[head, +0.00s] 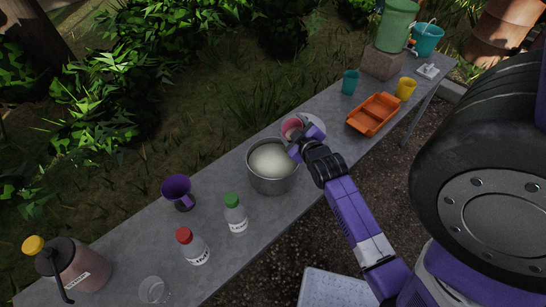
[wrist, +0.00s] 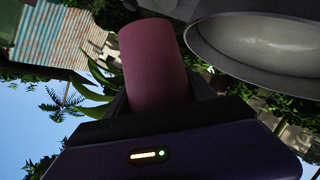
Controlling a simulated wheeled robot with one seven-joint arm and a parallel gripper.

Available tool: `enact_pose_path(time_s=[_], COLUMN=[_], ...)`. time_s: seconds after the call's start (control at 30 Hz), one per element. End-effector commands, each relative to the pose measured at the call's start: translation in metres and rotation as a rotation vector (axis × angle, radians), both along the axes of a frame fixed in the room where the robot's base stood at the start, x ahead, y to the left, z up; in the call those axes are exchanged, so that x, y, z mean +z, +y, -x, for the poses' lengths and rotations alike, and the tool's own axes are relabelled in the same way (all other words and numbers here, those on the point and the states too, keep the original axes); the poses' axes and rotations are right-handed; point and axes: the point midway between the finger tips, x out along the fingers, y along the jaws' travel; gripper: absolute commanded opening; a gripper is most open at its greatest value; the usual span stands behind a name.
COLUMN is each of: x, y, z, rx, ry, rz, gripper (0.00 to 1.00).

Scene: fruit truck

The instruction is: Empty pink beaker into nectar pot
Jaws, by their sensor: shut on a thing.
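The pink beaker (head: 291,126) is held by my gripper (head: 301,137) at the far right side of the nectar pot (head: 270,183), close to its rim. The pot is a round metal pot with pale, creamy contents showing inside. In the wrist view the pink beaker (wrist: 155,62) sits between my dark fingers (wrist: 158,100), and the grey metal pot (wrist: 262,45) is close beside it. The wrist view is turned, with sky low in the picture. The beaker looks tilted; its contents are not clear.
A white plate (head: 316,124) lies behind my gripper. On the grey table (head: 137,241) stand a purple mug (head: 176,189), a green-capped bottle (head: 236,219), a red-capped bottle (head: 193,248) and a clear glass (head: 154,290). An orange tray (head: 373,116) and yellow cup (head: 405,89) are farther right.

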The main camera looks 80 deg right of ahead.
Motion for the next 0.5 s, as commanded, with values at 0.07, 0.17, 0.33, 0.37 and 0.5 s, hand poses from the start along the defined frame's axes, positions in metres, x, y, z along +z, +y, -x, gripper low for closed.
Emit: enact_pose_path(time_s=[0.07,0.17,0.33,0.37,0.5], x=[0.0007,0.0014,0.0024,0.0026,0.0036], y=[0.0,0.0004,0.0008,0.0008,0.0012], z=[-0.0004,-0.001,-0.0012,-0.0012,-0.0018], rx=[0.0,0.0,0.0,-0.001,0.0], ry=[0.006,0.016,0.033,0.035,0.049], rz=[0.009,0.018,0.033,0.036,0.049], gripper=[0.15,0.15,0.15,0.15,0.15])
